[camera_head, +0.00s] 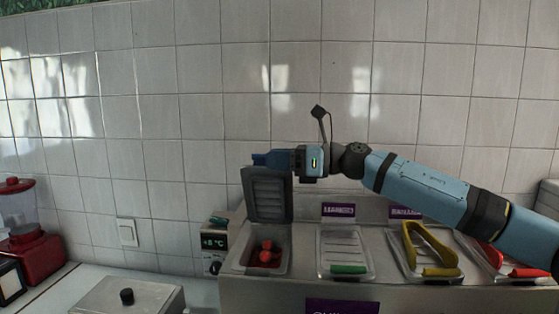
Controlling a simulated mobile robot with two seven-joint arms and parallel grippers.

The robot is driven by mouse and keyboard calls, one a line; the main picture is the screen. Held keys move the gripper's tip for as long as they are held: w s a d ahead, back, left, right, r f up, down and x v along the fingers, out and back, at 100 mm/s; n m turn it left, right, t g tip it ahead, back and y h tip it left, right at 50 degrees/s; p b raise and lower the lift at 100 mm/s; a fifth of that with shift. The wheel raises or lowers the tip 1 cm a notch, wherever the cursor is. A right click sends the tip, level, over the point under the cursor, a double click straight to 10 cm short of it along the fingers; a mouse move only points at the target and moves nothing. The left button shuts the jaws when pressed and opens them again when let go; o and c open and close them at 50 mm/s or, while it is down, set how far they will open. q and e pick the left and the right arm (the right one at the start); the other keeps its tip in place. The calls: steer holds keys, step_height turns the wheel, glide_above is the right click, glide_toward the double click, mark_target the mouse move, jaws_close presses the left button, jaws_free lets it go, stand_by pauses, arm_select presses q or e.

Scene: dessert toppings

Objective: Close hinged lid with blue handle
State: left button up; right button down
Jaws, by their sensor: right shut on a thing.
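The hinged lid (267,195) is dark grey, ribbed and stands open, nearly upright, behind the leftmost compartment of the metal counter unit. Its blue handle (270,158) is at the top edge of the lid. My right gripper (292,160) comes in from the right and is shut on the blue handle; its fingertips are hard to tell apart from the handle. The open compartment (243,258) below holds red pieces (266,253). My left gripper is not in view.
A temperature display (214,242) is left of the compartment. A lidded metal container (135,297) stands at the front left, a red blender (35,255) farther left.

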steer(key=shift+n, duration=0.7)
steer(key=s+f+b, duration=0.1)
steer(key=s+b, duration=0.1)
steer(key=s, duration=0.1)
steer(key=s+a+f+b, duration=0.1)
steer(key=s, duration=0.1)
steer(key=shift+f, duration=0.35)
steer(key=c, duration=0.9)
jaws_free()
steer(key=shift+c, duration=0.2)
steer(key=s+d+b, duration=0.2)
steer(key=d, duration=1.1)
steer(key=shift+s+d+b, duration=0.3)
steer(key=shift+s+b, duration=0.05)
